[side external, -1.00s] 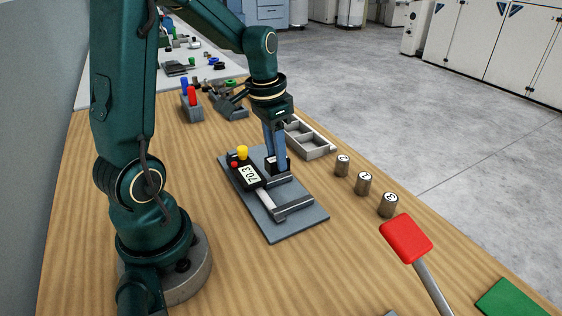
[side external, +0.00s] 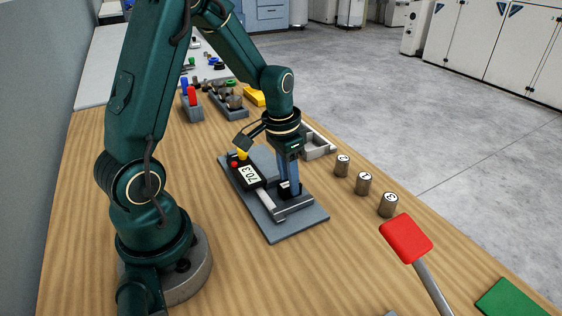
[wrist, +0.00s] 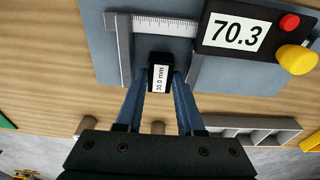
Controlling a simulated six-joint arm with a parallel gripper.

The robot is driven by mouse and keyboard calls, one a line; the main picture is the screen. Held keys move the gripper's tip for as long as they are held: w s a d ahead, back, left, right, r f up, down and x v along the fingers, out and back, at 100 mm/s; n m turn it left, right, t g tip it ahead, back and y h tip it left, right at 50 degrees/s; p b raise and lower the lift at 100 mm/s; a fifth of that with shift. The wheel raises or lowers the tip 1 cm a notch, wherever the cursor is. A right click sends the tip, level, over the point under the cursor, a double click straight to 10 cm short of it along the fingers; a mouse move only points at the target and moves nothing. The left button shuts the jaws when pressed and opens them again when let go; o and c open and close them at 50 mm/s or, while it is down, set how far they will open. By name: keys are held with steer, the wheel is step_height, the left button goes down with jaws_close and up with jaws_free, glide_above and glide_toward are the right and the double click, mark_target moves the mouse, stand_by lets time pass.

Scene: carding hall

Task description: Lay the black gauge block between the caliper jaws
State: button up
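The caliper with its 70.3 display (side external: 251,174) lies on a grey plate (side external: 284,234), its jaws apart. In the wrist view, one jaw (wrist: 122,52) is left of the black gauge block (wrist: 161,74), and the other (wrist: 193,68) is right of it. The block has a white 30.0 mm label. My gripper (wrist: 161,84) is shut on the block, a blue finger on each side. In the side view, my gripper (side external: 289,188) holds it low over the jaw gap. I cannot tell whether it touches the plate.
Several numbered cylinders (side external: 363,184) stand right of the plate, near the table edge. A grey compartment tray (side external: 316,143) is behind my gripper. A red-headed paddle (side external: 406,238) is in the right foreground.

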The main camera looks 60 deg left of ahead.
mark_target(283, 186)
steer(key=shift+o, duration=0.6)
steer(key=shift+r, duration=0.6)
step_height(283, 186, up, 11)
steer(key=s, duration=0.2)
steer(key=s+d+r+t, duration=0.1)
steer(key=s+d+t, duration=0.3)
steer(key=s+d, duration=0.5)
steer(key=shift+d+r, duration=0.15)
steer(key=shift+d, duration=0.2)
